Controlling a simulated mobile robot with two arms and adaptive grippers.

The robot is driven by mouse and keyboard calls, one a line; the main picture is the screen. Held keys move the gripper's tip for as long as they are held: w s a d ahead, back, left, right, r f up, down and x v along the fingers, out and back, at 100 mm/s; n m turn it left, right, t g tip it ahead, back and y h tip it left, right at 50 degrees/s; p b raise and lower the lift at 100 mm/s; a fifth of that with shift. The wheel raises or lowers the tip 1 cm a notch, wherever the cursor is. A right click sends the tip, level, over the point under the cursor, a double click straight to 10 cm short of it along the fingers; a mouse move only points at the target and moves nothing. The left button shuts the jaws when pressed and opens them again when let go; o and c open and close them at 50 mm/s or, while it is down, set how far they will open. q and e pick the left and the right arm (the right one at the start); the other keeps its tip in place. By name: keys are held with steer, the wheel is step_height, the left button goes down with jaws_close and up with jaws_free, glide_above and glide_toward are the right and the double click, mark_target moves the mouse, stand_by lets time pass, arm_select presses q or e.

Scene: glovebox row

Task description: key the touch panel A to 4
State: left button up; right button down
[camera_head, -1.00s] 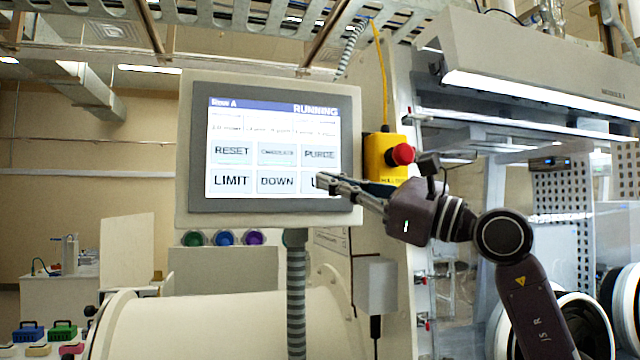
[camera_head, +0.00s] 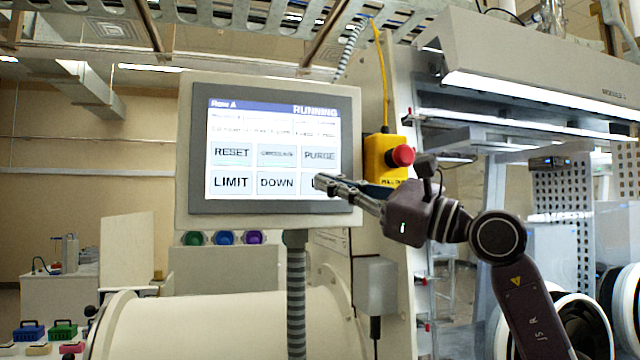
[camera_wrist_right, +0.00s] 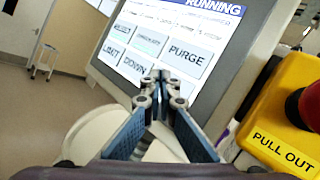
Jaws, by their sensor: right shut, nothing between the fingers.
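The touch panel A (camera_head: 270,206) has a grey frame and a lit screen headed "Row A" and "RUNNING". Its keys include RESET (camera_head: 232,153), PURGE (camera_head: 319,155), LIMIT (camera_head: 231,182) and DOWN (camera_head: 277,183). My right gripper (camera_head: 318,182) is shut and empty, its tips over the lower right key, whose label is mostly hidden. In the right wrist view the shut fingertips (camera_wrist_right: 160,76) overlap the screen just below PURGE (camera_wrist_right: 186,52). I cannot tell whether they touch the glass. The small text lines are too blurred to read. My left gripper is not in view.
A yellow box with a red stop button (camera_head: 402,155) is mounted right of the panel, close behind my right gripper. A pale cylinder (camera_head: 220,325) lies below the panel. Glovebox ports (camera_head: 580,325) are at the lower right.

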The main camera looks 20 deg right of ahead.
steer(key=shift+w+p, duration=0.3)
steer(key=shift+w, duration=0.1)
stand_by(0.5)
steer(key=shift+s, duration=0.15)
steer(key=shift+s+b, duration=0.45)
steer(key=shift+s, duration=0.2)
steer(key=s+b, duration=0.2)
steer(key=s, duration=0.3)
stand_by(0.5)
stand_by(0.7)
